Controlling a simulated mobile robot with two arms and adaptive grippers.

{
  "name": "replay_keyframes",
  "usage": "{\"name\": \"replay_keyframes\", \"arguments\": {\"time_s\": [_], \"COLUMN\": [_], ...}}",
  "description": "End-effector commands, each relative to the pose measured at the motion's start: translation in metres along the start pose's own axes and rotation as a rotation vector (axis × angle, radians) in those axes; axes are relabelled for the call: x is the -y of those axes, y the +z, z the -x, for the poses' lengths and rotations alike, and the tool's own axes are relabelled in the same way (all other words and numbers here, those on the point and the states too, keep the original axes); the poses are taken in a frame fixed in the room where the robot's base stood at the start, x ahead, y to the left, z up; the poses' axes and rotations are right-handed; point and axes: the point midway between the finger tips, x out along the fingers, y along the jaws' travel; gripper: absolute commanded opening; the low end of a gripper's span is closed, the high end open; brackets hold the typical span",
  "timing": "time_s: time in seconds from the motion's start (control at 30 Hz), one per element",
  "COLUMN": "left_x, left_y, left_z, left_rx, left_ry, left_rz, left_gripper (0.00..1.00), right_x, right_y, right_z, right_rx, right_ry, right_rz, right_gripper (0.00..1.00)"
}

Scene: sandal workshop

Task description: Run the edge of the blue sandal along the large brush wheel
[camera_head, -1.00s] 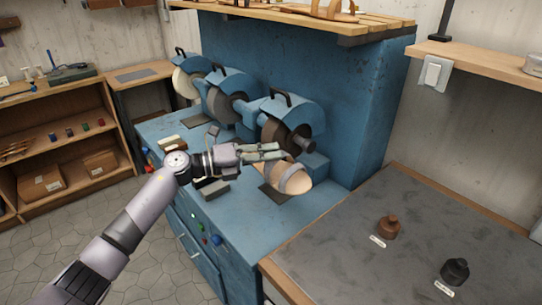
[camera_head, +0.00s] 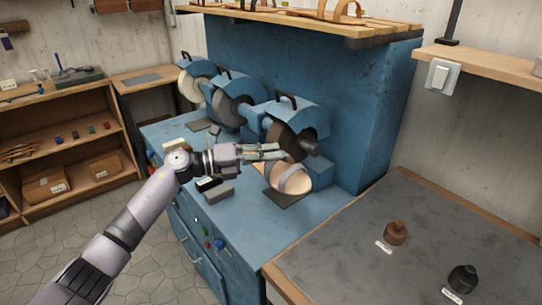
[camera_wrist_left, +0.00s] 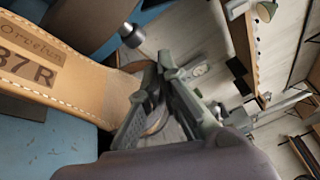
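My left gripper (camera_head: 280,152) is shut on a sandal (camera_head: 295,181) with a tan footbed and a grey-blue strap. In the wrist view, the tan footbed (camera_wrist_left: 45,70), stamped "37 R", reaches from the left edge to the gripper fingers (camera_wrist_left: 155,105); the exact grip spot is partly hidden. The sandal is tilted in the air below the rightmost wheel (camera_head: 280,136), a dark brown brush-like one. It is close under this wheel; the fingers hide whether they touch. The middle wheel (camera_head: 236,108) is grey and the left one (camera_head: 190,85) pale. My right gripper is out of view.
The wheels stand on a blue bench (camera_head: 262,232) under blue hoods. A dark mat (camera_head: 284,199) lies below the sandal. Small blocks (camera_head: 218,194) lie near my wrist.

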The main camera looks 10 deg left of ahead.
Motion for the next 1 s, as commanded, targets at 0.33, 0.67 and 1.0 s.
{"name": "replay_keyframes", "arguments": {"time_s": [0.33, 0.67, 1.0], "left_x": [0.0, -0.004, -0.004], "left_y": [0.003, 0.01, 0.013], "left_z": [0.001, 0.007, 0.009], "left_rx": [0.002, 0.003, 0.001], "left_ry": [-0.002, -0.001, -0.001], "left_rz": [-0.002, -0.002, -0.001], "left_gripper": [0.0, 0.0, 0.0], "right_x": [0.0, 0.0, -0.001], "right_y": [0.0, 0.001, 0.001], "right_z": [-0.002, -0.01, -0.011], "right_rx": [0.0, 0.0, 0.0], "right_ry": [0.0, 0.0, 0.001], "right_rz": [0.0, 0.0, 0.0], "right_gripper": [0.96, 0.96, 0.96]}}
